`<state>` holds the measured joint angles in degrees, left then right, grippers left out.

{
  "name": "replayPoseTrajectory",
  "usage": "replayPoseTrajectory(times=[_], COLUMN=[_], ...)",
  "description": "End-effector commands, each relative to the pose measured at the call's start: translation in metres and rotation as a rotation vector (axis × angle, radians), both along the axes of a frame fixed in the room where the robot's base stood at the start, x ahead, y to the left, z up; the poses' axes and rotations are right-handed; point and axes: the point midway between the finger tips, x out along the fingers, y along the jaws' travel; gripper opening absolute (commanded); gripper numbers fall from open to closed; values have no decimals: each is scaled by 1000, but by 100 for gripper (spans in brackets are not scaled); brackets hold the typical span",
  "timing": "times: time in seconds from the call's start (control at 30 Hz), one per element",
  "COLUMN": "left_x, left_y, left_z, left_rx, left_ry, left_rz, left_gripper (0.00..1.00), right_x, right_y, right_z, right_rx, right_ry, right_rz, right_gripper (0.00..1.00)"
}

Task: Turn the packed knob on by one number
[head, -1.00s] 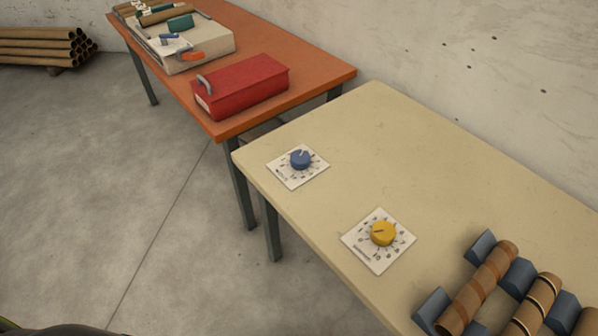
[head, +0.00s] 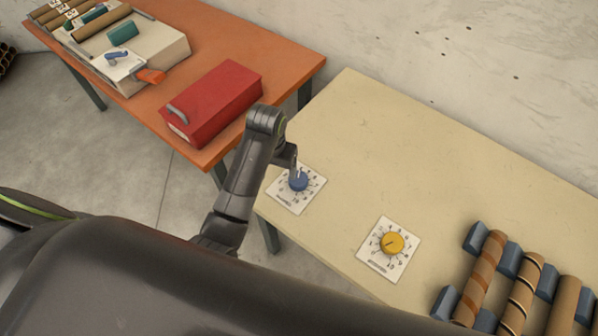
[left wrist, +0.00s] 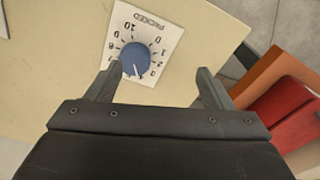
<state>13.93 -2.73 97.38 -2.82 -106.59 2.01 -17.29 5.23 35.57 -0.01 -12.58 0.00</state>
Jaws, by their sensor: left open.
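The packed knob is a blue round knob (head: 298,181) on a white dial card (head: 289,203) near the left end of the cream table. In the left wrist view the blue knob (left wrist: 134,59) sits on the card marked PACKED (left wrist: 163,22), its white pointer towards the lower numbers; the exact number is hard to read. My left gripper (head: 292,163) is above the knob, jaws pointing down. In the left wrist view the left gripper (left wrist: 160,73) is open and empty, the knob close to its left finger rather than centred. My right gripper is not in view.
A yellow knob (head: 392,243) on its own card lies nearer the middle of the cream table (head: 370,130). Brown tubes (head: 482,275) rest on blue blocks at the right. A red box (head: 213,100) stands on the orange table beside a pale machine (head: 160,55).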

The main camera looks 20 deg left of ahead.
Motion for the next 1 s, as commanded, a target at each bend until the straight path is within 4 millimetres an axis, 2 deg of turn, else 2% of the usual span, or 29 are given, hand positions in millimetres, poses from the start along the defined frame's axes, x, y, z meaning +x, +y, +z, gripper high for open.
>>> replayPoseTrajectory(times=[0.03, 0.2, 0.3, 0.4, 0.67, 0.73, 1.0], left_x=[16, 43, 50, 52, 52, 50, 51], left_y=[-12, -37, -44, -47, -47, -47, -47], left_z=[15, 48, 57, 56, 22, 11, -47], left_rx=[-4, -3, -1, 1, 0, 0, 1], left_ry=[11, 55, 69, 76, 78, 83, 81], left_rz=[-16, -53, -64, -68, -68, -68, -68], left_gripper=[75, 75, 75, 75, 75, 75, 75], right_x=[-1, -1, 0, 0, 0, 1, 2], right_y=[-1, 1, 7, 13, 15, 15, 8], right_z=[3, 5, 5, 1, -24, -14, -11], right_rx=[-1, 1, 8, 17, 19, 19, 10], right_ry=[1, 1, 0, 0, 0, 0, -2], right_rz=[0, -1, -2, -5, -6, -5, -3], right_gripper=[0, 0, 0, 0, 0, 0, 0])
